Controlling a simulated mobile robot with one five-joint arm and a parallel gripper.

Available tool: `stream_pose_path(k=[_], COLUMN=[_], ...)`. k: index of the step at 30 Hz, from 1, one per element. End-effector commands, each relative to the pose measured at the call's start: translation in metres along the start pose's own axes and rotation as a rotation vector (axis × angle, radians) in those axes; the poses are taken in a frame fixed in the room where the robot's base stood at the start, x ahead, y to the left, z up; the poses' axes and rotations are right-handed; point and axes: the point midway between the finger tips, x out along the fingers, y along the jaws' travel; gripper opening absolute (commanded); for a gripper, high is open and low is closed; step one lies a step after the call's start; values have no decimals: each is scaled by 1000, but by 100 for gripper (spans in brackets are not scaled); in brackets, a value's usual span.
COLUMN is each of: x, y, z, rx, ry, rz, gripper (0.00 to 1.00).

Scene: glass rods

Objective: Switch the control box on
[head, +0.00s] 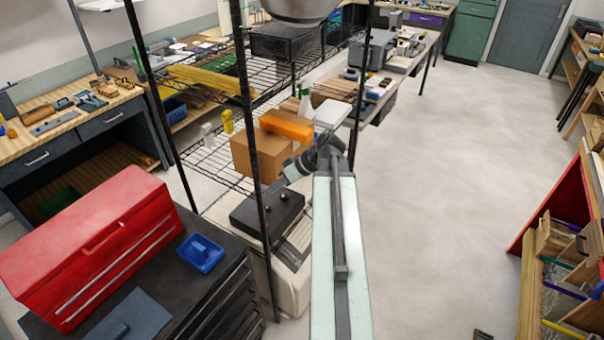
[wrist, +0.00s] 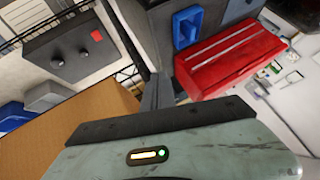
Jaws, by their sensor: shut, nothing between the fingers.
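The control box (head: 262,222) is a dark box with two round knobs on top, standing on a pale cabinet behind a black rack post. In the wrist view my gripper's dark fingers (wrist: 157,88) are together and empty, to the right of the box. Whether the box is on cannot be told.
A cardboard box (head: 258,152) with an orange item (head: 287,126) on it stands on the wire rack beside my gripper. A red toolbox (head: 95,250) and a blue bin (head: 201,253) sit on a dark cabinet at left.

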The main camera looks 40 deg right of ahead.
Motion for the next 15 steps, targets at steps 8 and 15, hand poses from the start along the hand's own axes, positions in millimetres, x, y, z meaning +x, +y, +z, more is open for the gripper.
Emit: stream_pose_path(k=[8, 15], x=[142, 254], y=[-75, -163], z=[37, 88], rx=[94, 148], ry=[-327, -597], rz=[31, 278], gripper=[0, 0])
